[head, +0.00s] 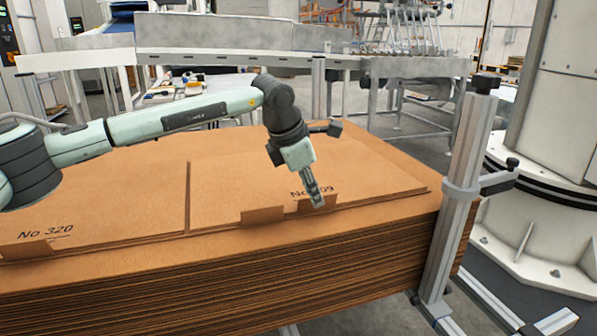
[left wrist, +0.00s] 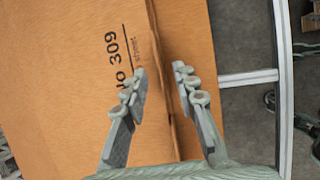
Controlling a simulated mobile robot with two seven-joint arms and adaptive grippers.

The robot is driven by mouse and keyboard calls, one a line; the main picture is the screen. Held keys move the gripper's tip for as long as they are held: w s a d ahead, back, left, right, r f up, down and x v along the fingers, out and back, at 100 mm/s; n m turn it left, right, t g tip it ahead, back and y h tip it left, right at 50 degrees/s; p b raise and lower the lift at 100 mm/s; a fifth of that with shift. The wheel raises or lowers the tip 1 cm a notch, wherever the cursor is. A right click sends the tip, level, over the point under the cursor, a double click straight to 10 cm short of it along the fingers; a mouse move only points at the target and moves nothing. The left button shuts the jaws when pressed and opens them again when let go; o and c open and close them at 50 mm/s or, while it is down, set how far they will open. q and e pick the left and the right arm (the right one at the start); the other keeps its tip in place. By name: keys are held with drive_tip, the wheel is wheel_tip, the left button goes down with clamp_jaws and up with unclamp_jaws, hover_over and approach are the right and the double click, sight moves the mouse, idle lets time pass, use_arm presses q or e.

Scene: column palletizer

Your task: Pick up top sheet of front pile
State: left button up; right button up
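Brown cardboard sheets lie in two piles side by side. The right-hand pile's top sheet (head: 260,170) has a printed number, partly hidden by my gripper in the head view; it reads "No 309" in the left wrist view (left wrist: 60,70). The left-hand pile's top sheet (head: 120,195) reads "No 320". My left gripper (head: 318,203) points down at the near edge of the No 309 sheet, by a raised flap (head: 262,215). In the left wrist view its fingers (left wrist: 161,80) are apart, with the sheet's edge between them; contact cannot be told. My right gripper is out of view.
A grey metal post (head: 462,190) with a side bracket stands close at the right corner of the stack. A white column base (head: 540,230) is farther right. A conveyor frame (head: 240,40) runs behind, with a cluttered table (head: 200,95) before it.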

use_arm(q)
drive_tip(key=shift+x, duration=1.6)
drive_tip(key=shift+c, duration=0.3)
clamp_jaws()
